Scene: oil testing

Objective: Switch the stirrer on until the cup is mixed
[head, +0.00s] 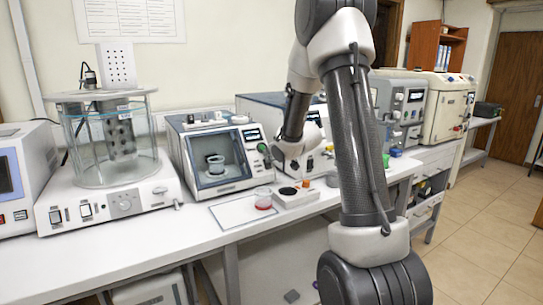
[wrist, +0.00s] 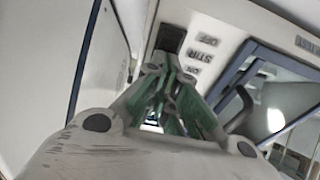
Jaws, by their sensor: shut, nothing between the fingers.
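The machine with a glass front window (head: 190,150) stands on the bench, a small dark-rimmed cup (head: 215,163) inside its chamber. In the wrist view its panel (wrist: 228,38) has a black switch (wrist: 172,38) beside the letters STIR, ON and OFF. My gripper (wrist: 160,66) is shut and empty, its green-lined fingers pointing at the switch, tips very close to its lower end. I cannot tell whether they touch, or which way the switch is set. In the head view my gripper (head: 264,150) is at the panel's right edge. The cup's contents are not clear.
A clear cup with red liquid (head: 263,200) stands at a white sheet's (head: 232,213) right edge. Beside it is a small white block with a black disc (head: 288,191). A glass bath (head: 110,150) stands left. More machines (head: 400,105) line the bench to the right.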

